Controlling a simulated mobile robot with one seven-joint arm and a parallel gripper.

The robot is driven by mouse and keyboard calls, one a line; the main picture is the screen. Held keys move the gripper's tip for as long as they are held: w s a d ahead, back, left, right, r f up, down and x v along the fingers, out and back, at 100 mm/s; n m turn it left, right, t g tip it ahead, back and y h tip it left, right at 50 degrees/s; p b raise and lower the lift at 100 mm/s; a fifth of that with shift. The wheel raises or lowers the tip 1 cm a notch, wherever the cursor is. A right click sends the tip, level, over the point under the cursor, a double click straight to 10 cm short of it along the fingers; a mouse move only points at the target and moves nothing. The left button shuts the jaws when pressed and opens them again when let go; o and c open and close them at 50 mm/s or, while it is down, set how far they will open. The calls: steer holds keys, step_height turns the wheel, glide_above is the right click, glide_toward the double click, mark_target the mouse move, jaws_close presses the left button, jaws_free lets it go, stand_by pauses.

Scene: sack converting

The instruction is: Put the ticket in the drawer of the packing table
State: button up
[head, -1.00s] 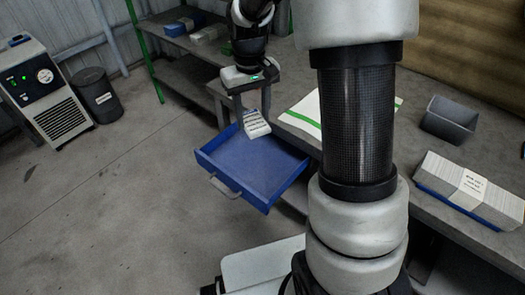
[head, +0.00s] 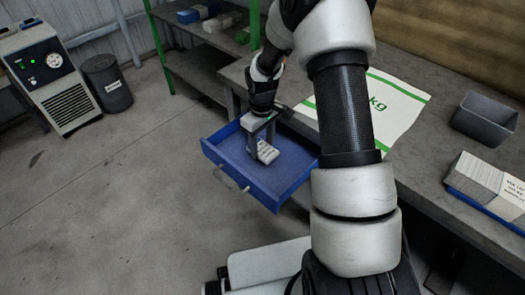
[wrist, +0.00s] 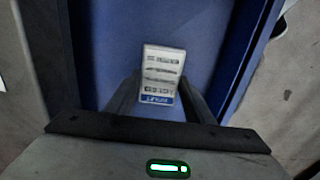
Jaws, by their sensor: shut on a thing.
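The ticket (head: 266,151) is a small white card with dark print lines and a blue band at one end. It also shows in the wrist view (wrist: 162,72), between my fingers. My gripper (head: 258,142) is shut on it, over the open blue drawer (head: 291,188) of the packing table. In the wrist view the blue drawer floor (wrist: 110,30) lies beyond the ticket. The ticket is low within the drawer's outline; I cannot tell whether it touches the floor. The drawer looks otherwise empty.
The packing table (head: 420,185) carries a flat white sack (head: 395,105) with green print, a grey bin (head: 485,118) and a stack of cards in a blue tray (head: 450,186). A green-posted shelf (head: 195,75) stands behind.

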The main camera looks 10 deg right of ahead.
steer(key=shift+f, duration=1.25)
steer(key=shift+f+b, duration=0.2)
steer(key=shift+b, duration=0.15)
steer(key=o, duration=1.1)
